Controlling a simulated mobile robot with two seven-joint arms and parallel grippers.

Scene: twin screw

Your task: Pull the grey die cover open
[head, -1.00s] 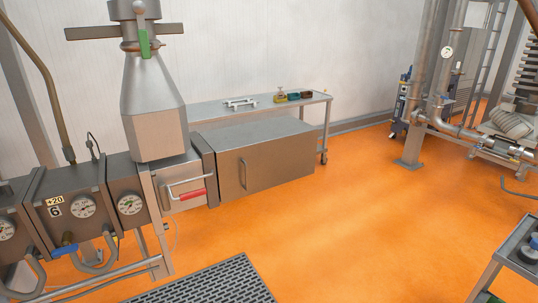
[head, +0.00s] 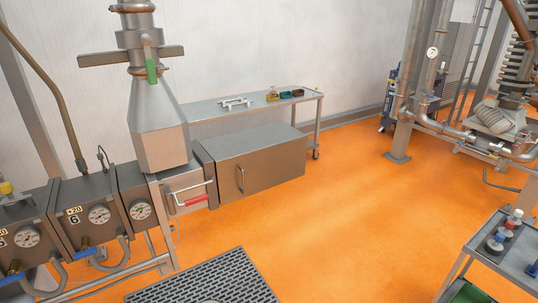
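The grey die cover (head: 272,165) is a box-shaped metal cover at the end of the machine, left of the picture's middle. It sits flush against the machine's end plate and looks shut. An upright bar handle (head: 240,180) is on its front face, near the left edge. Neither of my grippers is in view, and nothing touches the cover or its handle.
Left of the cover are a panel with a red-gripped handle (head: 196,201), a metal hopper (head: 157,115) and gauges. A bench (head: 210,110) stands behind it. A floor grate (head: 205,283) lies in front. A cart (head: 480,245) stands at right. The orange floor between is open.

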